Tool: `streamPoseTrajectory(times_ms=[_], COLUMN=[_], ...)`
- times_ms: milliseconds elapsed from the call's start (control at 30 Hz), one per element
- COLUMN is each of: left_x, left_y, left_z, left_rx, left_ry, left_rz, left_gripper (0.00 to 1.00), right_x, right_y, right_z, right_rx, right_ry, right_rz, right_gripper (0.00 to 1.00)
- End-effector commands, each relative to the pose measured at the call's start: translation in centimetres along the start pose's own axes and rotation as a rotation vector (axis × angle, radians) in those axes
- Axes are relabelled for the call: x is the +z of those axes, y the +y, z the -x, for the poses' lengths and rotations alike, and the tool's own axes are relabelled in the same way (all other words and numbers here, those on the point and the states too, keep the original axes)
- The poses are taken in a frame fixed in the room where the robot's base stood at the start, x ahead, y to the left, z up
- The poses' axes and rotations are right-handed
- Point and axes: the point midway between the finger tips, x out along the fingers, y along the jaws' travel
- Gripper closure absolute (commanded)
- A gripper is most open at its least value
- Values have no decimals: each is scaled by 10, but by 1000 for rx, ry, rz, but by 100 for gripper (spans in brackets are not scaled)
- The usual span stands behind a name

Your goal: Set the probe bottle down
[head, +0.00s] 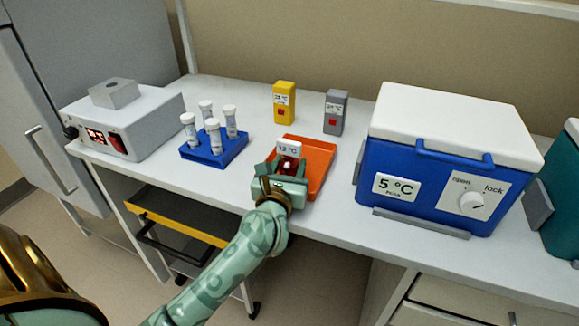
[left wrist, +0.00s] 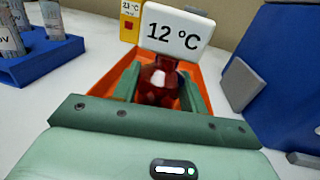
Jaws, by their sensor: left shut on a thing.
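The probe bottle is dark red with a white display reading 12 °C (head: 288,149). In the left wrist view the red bottle (left wrist: 160,84) stands upright between the fingers, below its display. My left gripper (head: 287,169) is shut on the bottle, at the near left part of the orange tray (head: 321,160). The tray also shows behind the fingers in the left wrist view (left wrist: 119,68). I cannot tell whether the bottle's base touches the tray, because the gripper hides it. My right gripper is not in view.
A blue rack (head: 228,153) with several white-capped tubes stands left of the tray. A yellow probe block (head: 284,101) and a grey one (head: 335,112) stand behind it. A blue cooler (head: 430,165) reading 5 °C is on the right. A grey heater box (head: 135,118) stands far left.

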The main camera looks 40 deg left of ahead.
Motion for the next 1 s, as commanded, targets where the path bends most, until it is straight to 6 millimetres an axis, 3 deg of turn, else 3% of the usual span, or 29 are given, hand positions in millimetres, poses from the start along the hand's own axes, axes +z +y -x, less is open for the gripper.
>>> streamPoseTrajectory(times_ms=[33, 67, 133, 467, 567, 800, 1000], left_x=[-3, -3, -2, 4, 1, 1, 0], left_y=[0, 0, 0, 0, -1, 0, 0], left_z=[0, 0, 0, 0, 13, 70, 107], left_rx=[0, -1, 0, 0, -2, -1, -1], left_ry=[1, 1, 1, -1, 2, 4, 4], left_rz=[-1, 0, 0, 0, 1, 0, 0], left_gripper=[82, 52, 36, 36, 36, 36, 36], right_x=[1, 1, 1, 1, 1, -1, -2], right_y=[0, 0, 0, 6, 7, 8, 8], right_z=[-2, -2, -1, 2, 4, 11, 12], right_rx=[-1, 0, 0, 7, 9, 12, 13], right_ry=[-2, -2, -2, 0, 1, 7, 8], right_rz=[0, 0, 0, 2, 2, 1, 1], right_gripper=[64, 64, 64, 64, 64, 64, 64])
